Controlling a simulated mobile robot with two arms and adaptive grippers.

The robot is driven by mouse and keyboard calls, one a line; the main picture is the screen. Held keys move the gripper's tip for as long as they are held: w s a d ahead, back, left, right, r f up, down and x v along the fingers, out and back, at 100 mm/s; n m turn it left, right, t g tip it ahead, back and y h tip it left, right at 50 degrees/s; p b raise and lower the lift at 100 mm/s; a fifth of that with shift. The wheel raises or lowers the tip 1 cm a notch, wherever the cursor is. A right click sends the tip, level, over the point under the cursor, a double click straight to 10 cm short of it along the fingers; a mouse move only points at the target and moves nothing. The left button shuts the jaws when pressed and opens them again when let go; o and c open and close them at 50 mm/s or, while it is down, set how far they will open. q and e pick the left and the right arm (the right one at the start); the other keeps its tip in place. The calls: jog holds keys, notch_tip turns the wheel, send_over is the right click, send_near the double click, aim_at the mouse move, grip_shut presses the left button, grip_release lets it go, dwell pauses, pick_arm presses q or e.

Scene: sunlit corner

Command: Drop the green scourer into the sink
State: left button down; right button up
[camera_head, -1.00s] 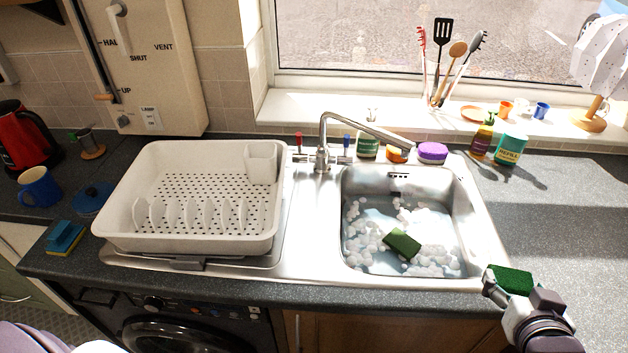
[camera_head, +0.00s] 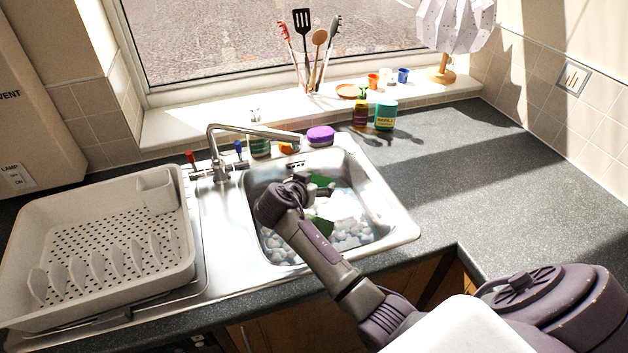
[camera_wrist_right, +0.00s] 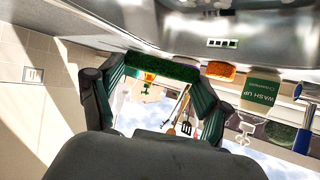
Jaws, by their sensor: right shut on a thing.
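My right gripper (camera_head: 318,188) is over the sink (camera_head: 385,225), reaching in from the lower right. It is shut on a green scourer (camera_head: 323,180), partly hidden by the gripper in the head view. In the right wrist view, the held scourer (camera_wrist_right: 162,67) spans between the two fingers of the gripper (camera_wrist_right: 160,88). A second green scourer (camera_head: 320,226) lies in the sink among white suds, partly covered by my arm. My left gripper is out of view.
The tap (camera_head: 222,155) stands at the sink's back left, its spout reaching over the basin. A white dish rack (camera_head: 75,210) is on the left. Behind the sink are a purple-topped sponge (camera_head: 320,135) and bottles. The right worktop (camera_head: 480,170) is mostly clear.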

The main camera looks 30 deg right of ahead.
notch_tip(320, 180, down, 6)
jog(key=b, duration=0.4)
jog(key=shift+d, duration=0.1)
jog(key=o, duration=0.8)
jog(key=v, duration=1.2)
jog(key=shift+f, duration=0.1)
